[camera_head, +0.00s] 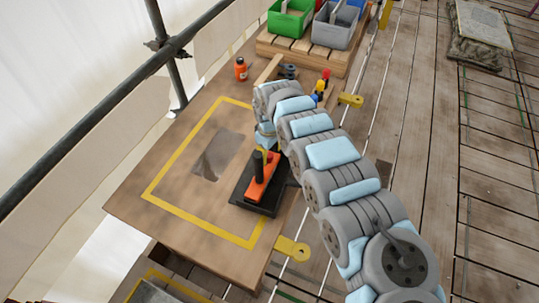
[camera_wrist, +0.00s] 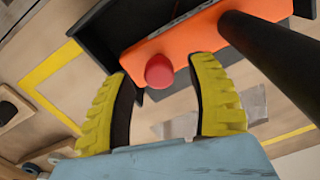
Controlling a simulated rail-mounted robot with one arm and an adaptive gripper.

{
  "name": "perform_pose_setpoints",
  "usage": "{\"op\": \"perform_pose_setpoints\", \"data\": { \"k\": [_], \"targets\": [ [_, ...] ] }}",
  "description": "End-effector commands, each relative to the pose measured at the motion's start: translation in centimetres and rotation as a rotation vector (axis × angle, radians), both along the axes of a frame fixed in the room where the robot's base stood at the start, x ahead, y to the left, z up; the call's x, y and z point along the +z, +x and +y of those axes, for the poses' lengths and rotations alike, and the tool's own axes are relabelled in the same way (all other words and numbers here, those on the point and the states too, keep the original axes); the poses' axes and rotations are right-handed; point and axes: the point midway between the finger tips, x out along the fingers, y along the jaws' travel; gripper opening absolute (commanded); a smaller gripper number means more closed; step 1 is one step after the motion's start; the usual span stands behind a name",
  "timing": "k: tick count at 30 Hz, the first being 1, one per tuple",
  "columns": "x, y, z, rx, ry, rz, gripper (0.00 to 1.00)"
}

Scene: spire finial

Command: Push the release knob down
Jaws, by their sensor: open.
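The release knob (camera_wrist: 159,70) is a red, round-ended knob on the orange body (camera_wrist: 192,38) in the wrist view. My gripper (camera_wrist: 161,66) is open, with its yellow, dark-padded fingers spread to either side of the knob in this view. I cannot tell whether anything touches the knob. A thick black post (camera_wrist: 270,55) rises beside it on the right. In the head view the orange body (camera_head: 263,182) sits in a black tray (camera_head: 240,192) on the wooden table. My arm hides the knob there and covers most of the gripper.
The wooden table (camera_head: 140,205) carries a yellow outline and a grey patch (camera_head: 222,155) left of the tray. A small orange bottle (camera_head: 241,69) stands farther back. Green (camera_head: 290,18) and grey (camera_head: 335,28) bins stand on a pallet behind. A scaffold pole runs along the left.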

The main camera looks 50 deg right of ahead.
Motion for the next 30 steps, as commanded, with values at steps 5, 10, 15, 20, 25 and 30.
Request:
{"op": "perform_pose_setpoints", "data": {
  "k": [5,10,15,20,25,30],
  "targets": [
    [-0.74,0.00,-0.05,0.000,-0.002,0.000,0.58],
    [-0.78,0.01,-0.09,0.000,-0.003,0.000,0.58],
    [-0.78,0.01,-0.08,0.000,-0.002,0.000,0.46],
    [-0.78,0.01,-0.06,0.000,-0.002,0.000,0.00],
    [-0.78,0.00,-0.07,0.000,-0.002,0.000,0.00],
    [-0.80,0.00,-0.02,0.000,-0.001,0.000,0.00]
  ]
}}
